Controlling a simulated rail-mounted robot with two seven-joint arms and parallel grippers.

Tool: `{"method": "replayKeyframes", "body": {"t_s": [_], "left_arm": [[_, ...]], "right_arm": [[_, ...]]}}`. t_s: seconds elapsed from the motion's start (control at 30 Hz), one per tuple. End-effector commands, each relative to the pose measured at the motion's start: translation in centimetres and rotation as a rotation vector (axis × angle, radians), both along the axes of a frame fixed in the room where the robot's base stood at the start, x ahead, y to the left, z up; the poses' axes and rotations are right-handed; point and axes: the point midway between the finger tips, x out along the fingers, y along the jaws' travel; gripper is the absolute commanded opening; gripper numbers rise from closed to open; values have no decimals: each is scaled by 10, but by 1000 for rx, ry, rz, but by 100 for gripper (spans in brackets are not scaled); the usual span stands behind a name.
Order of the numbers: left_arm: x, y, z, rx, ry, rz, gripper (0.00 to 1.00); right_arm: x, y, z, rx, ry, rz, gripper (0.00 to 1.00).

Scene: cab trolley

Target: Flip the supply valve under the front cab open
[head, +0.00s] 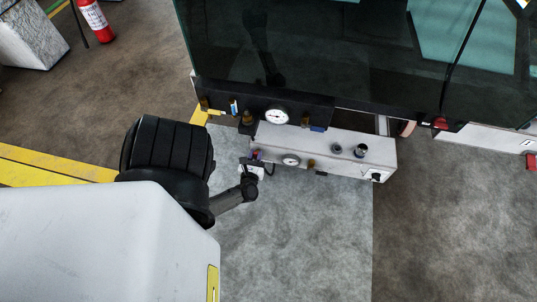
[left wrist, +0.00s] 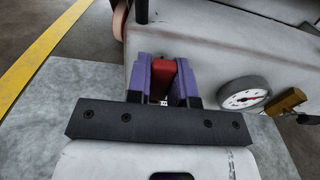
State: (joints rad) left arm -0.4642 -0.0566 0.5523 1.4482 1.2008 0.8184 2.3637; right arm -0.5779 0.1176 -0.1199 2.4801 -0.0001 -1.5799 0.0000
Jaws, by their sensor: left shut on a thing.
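A red valve handle (left wrist: 163,72) shows in the left wrist view between the purple fingers of my left gripper (left wrist: 164,82). The gripper is shut on it, and the fingers hide its sides. In the head view my left gripper (head: 256,158) is at the left end of a white box (head: 340,147) under the front cab (head: 300,50). The handle is too small there to tell its angle. The box also shows in the left wrist view (left wrist: 200,45). My right gripper is not in view.
A white-faced gauge (left wrist: 243,95) and a brass fitting (left wrist: 288,101) sit right of the handle. A dark bar with another gauge (head: 277,116) is above the box. A fire extinguisher (head: 96,20) stands far off at the upper left. The grey floor (head: 300,235) below is clear.

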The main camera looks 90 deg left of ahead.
Motion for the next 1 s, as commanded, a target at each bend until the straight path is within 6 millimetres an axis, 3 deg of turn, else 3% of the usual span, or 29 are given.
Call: {"method": "replayKeyframes", "body": {"t_s": [0.17,0.2,0.47,0.77,1.0], "left_arm": [[0,0,1,-1,-10,2,0],[0,0,1,-1,-10,2,23],[0,0,1,-1,-6,2,47],[-1,-4,1,-2,-3,1,47],[-11,-38,2,-6,-1,1,47]], "right_arm": [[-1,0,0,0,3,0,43],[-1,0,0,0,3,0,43],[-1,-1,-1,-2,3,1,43],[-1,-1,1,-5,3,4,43],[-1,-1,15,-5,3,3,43]]}}
